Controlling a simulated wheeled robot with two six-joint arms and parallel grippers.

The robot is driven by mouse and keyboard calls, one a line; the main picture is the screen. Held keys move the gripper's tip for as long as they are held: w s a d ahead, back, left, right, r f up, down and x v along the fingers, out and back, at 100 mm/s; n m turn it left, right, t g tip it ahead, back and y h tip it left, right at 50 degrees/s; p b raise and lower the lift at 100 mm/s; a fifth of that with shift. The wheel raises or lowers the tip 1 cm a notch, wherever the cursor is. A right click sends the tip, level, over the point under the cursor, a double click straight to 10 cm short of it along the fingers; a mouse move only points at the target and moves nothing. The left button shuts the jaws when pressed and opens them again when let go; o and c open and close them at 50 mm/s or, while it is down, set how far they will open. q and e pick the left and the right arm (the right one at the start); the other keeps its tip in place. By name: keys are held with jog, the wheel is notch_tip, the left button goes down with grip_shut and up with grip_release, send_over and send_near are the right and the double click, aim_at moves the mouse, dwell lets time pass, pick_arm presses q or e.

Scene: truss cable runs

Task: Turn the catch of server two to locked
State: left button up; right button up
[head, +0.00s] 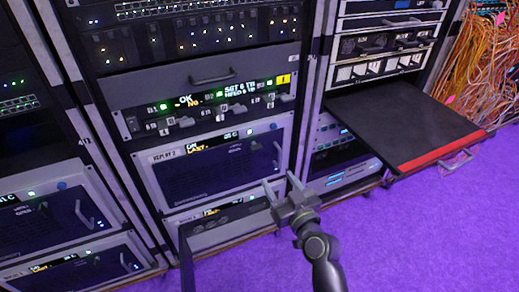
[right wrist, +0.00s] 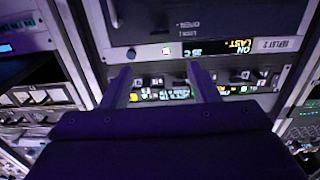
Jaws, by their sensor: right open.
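Server two (head: 205,180) is the grey-framed unit in the middle rack, below the row of small levers. Its label, which seems to read REPLAY 2 (right wrist: 265,44), is upside down in the right wrist view. The knob shows small in the head view (head: 273,127). My right gripper (head: 280,180) is open and empty in front of the rack, low at the server's right side. Its two fingers (right wrist: 160,70) show apart. My left gripper is not seen.
A control panel (head: 200,112) with several small levers is above server two. A black shelf (head: 385,120) with a red front edge juts out at right. Orange cables (head: 478,70) hang beyond it. The purple floor (head: 420,230) is clear at right.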

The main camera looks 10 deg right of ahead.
aim_at(258, 149)
jog(key=w, duration=0.4)
jog(key=w+a+p, duration=0.1)
jog(key=w, duration=0.3)
jog(key=w+a, duration=0.1)
jog(key=w, duration=0.3)
jog(key=shift+w+a+p, duration=0.15)
jog(key=shift+a+p, duration=0.05)
jog(key=shift+p, duration=0.15)
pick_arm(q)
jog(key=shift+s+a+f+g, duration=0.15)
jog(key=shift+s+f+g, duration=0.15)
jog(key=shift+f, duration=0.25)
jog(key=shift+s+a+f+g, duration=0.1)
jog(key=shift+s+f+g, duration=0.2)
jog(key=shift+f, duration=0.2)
pick_arm(e)
jog(key=shift+w+a, duration=0.1)
jog(key=shift+w, duration=0.5)
jog(key=c, duration=1)
